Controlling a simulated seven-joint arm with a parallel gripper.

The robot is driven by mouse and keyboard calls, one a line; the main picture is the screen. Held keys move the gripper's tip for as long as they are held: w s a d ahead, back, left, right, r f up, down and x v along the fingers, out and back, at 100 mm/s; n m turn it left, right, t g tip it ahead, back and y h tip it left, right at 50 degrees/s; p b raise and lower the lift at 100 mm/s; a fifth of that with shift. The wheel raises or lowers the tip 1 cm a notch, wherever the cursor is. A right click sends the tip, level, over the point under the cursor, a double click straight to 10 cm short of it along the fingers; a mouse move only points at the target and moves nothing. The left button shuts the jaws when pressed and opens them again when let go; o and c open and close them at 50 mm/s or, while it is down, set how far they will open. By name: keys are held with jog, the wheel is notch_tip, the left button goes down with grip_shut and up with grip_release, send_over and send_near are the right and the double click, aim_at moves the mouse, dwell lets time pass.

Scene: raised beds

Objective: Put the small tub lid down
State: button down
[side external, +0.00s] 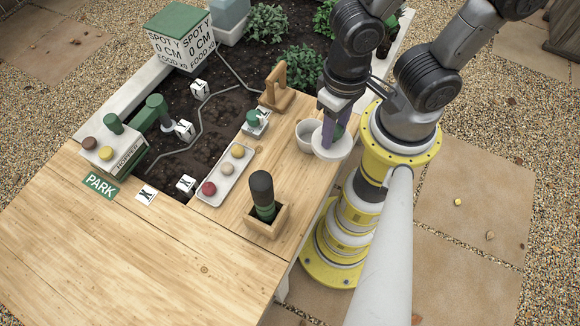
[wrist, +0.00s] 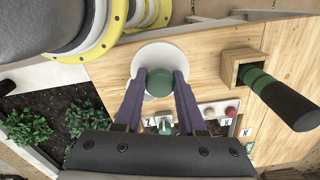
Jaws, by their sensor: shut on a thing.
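The small tub lid (side external: 333,152) is a white disc with a green knob, at the right edge of the wooden top in the side external view. My gripper (side external: 332,138) points down with its purple fingers shut on the green knob. In the wrist view my gripper (wrist: 160,80) has one finger on each side of the knob, and the white lid (wrist: 160,53) spreads beneath. A white open bowl (side external: 306,136) stands just left of the lid, partly hidden behind it. I cannot tell whether the lid touches the wood or hangs just above it.
A wooden holder (side external: 266,222) with a dark-handled tool stands nearer the front. A white tray (side external: 210,196) holds three round pieces. A small green-topped pot (side external: 256,124) and a wooden stand (side external: 277,90) are behind. Bare wood lies between the tray and the lid.

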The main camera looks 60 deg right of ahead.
jog(key=w+a+f, duration=0.5)
jog(key=w+f, duration=0.1)
jog(key=f, duration=0.1)
jog(key=shift+a, duration=0.4)
jog(key=shift+w+a+f, duration=0.1)
jog(key=shift+a+f, duration=0.05)
jog(key=shift+f, duration=1.65)
jog(key=shift+f, duration=0.1)
jog(key=c, duration=0.5)
grip_release()
